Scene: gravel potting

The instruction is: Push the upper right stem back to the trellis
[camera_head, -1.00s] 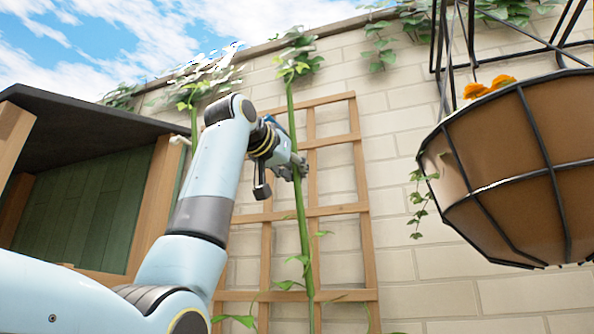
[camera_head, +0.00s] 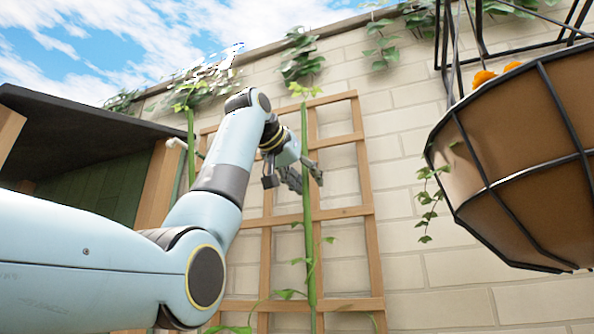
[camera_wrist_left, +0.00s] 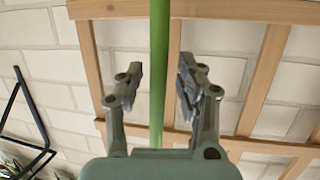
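The right green stem (camera_head: 308,235) stands almost upright in front of the wooden trellis (camera_head: 368,190), its leafy top near the trellis's upper bar. Whether it touches the slats cannot be told. My left gripper (camera_head: 305,172) is at the stem's upper part, one finger on each side. In the left wrist view the stem (camera_wrist_left: 159,75) runs between the two spread fingers (camera_wrist_left: 160,72), with gaps on both sides, and the trellis (camera_wrist_left: 120,8) lies behind it. The palm hides the stem's lower part there. My right gripper is not in view.
A hanging basket (camera_head: 520,165) in a black wire frame with orange flowers is at the right. A wooden cabinet (camera_head: 85,190) with a dark roof stands at the left. Another stem (camera_head: 190,140) rises beside it. A brick wall (camera_head: 440,270) is behind.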

